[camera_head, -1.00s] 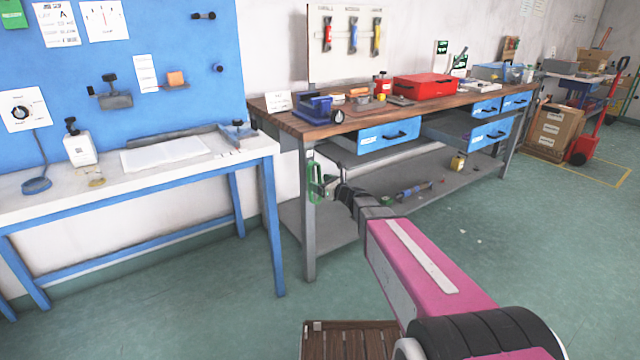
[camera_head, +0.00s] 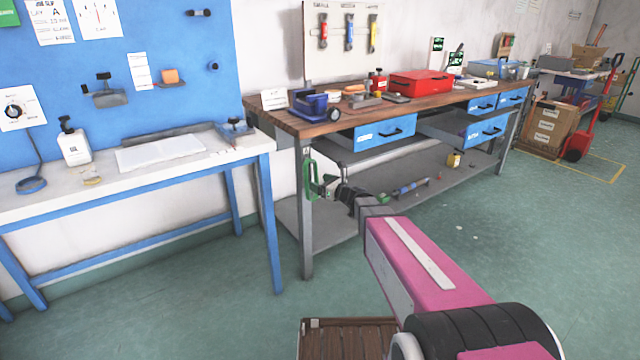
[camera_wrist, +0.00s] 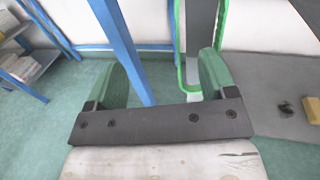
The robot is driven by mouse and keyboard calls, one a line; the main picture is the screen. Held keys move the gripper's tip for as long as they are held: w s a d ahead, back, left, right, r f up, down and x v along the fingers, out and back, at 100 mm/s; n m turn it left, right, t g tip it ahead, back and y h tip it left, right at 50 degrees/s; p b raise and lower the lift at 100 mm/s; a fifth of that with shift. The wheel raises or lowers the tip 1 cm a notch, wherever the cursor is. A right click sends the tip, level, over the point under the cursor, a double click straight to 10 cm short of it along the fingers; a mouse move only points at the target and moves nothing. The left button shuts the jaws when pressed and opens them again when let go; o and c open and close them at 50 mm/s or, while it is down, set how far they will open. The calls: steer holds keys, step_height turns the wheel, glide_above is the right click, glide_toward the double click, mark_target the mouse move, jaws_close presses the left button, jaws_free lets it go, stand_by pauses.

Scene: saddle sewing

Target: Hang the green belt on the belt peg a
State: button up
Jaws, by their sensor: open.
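The green belt (camera_head: 308,180) shows in the head view as a narrow upright loop in front of the grey front leg of the wooden bench. In the wrist view the belt (camera_wrist: 181,62) is a bright green loop close to the right finger; I cannot tell whether they touch. In the head view my gripper (camera_head: 328,184) is small and partly hidden. Black pegs (camera_head: 200,13) and (camera_head: 214,66) stick out of the blue board; I cannot read which is peg a.
A white table with blue legs (camera_head: 150,178) stands on the left. The wooden bench (camera_head: 300,122) has open blue drawers (camera_head: 384,134) and a grey lower shelf (camera_head: 425,195) with tools. Green floor is free in front. Boxes and a red hand truck stand far right.

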steer(key=s+d, duration=0.3)
steer(key=s, duration=0.2)
steer(key=shift+s+d, duration=0.15)
steer(key=shift+d, duration=0.15)
stand_by(1.9)
steer(key=s+d+f+n+g+h, duration=0.2)
steer(key=s+f+n+g+h, duration=0.2)
steer(key=s+f+n+g, duration=0.7)
steer(key=s+d+f+n+h, duration=0.1)
steer(key=s+d+n+h, duration=0.8)
steer(key=d+n, duration=0.3)
steer(key=s+n, duration=0.1)
steer(key=n, duration=0.2)
steer(key=shift+d+f+g, duration=0.2)
steer(key=shift+f+g, duration=0.1)
steer(key=shift+f, duration=0.1)
steer(key=shift+s, duration=0.1)
